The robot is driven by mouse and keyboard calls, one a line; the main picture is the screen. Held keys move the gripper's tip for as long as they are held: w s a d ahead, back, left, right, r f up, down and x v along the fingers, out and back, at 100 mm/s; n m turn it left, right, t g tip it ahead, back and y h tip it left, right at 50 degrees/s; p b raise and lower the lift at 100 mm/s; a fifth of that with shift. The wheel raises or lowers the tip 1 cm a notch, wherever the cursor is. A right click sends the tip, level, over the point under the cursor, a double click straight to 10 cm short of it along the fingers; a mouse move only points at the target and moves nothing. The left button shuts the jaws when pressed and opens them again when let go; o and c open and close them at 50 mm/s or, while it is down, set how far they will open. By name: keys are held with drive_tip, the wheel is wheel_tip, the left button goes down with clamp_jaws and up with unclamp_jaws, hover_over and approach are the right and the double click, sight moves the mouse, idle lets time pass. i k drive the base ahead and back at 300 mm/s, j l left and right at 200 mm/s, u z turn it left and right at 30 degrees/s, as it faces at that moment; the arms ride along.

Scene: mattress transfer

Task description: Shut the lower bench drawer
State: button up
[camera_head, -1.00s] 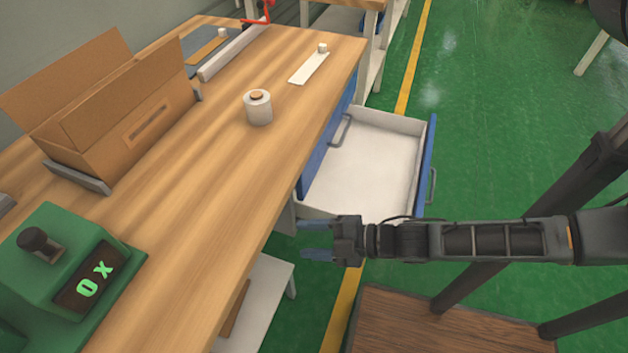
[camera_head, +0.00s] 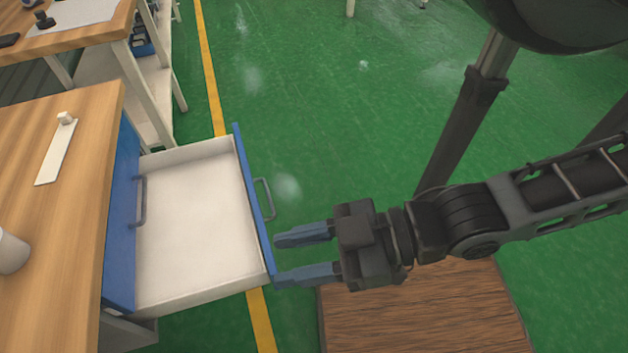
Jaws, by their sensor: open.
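The lower bench drawer (camera_head: 195,225) is pulled out from the bench and looks empty, with a white inside. Its blue front panel (camera_head: 250,200) faces right and has a grey handle (camera_head: 264,199). A blue upper drawer front (camera_head: 122,220) with its own grey handle (camera_head: 141,201) is shut against the bench. My gripper (camera_head: 280,259) is open and empty, its two blue fingers pointing left at the near end of the lower drawer's front, just below the handle in the picture. Whether the fingertips touch the panel I cannot tell.
The wooden bench top (camera_head: 70,250) at left holds a white strip (camera_head: 57,150) and a white roll (camera_head: 12,252). Another bench (camera_head: 85,40) stands at the back left. A brown wooden platform (camera_head: 420,310) lies below my arm. Green floor (camera_head: 330,120) is clear beyond the drawer.

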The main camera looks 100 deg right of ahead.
sight(199, 242)
drive_tip(key=k+l+z, duration=0.25)
drive_tip(key=k, duration=0.15)
drive_tip(key=k+l+z, duration=0.3)
drive_tip(key=k+j+z, duration=0.2)
drive_tip(key=k+j, duration=0.05)
drive_tip(key=j, duration=0.05)
